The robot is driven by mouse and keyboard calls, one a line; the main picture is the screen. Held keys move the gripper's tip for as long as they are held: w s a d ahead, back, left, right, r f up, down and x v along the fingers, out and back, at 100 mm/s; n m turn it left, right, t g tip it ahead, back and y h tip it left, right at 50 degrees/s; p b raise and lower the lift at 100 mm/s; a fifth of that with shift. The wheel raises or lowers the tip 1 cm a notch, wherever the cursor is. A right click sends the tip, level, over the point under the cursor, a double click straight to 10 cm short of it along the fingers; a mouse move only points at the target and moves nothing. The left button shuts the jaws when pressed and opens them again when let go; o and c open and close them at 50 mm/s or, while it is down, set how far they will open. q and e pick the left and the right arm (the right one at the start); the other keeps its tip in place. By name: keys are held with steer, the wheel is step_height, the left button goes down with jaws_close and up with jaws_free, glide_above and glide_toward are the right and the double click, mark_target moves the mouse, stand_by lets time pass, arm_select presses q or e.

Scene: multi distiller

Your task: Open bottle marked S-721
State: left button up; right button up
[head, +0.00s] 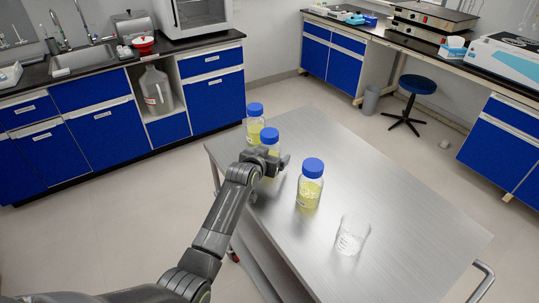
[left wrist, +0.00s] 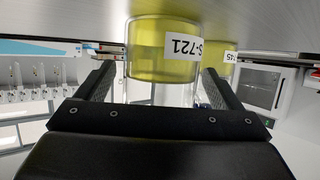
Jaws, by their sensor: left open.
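The bottle marked S-721 shows in the left wrist view (left wrist: 163,55) with yellow liquid and its label turned partly right. In the head view it appears to be the middle blue-capped bottle (head: 270,137) on the metal table, its lower part partly hidden by my gripper. My left gripper (head: 268,160) is open, with a finger on either side of this bottle; I cannot tell whether they touch it. My right gripper is not in view.
The steel table (head: 380,210) also holds a blue-capped bottle (head: 255,125) behind, another bottle (head: 310,185) to the right, and an empty glass beaker (head: 351,235) near the front. The table's right side is clear. A stool (head: 414,90) stands beyond.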

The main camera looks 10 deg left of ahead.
mark_target(269, 132)
arm_select(q)
steer(key=c, duration=1.3)
steer(key=shift+c, duration=0.2)
steer(key=shift+r, duration=0.15)
step_height(269, 132, up, 10)
steer(key=shift+f+b, duration=0.1)
steer(key=shift+b, duration=0.25)
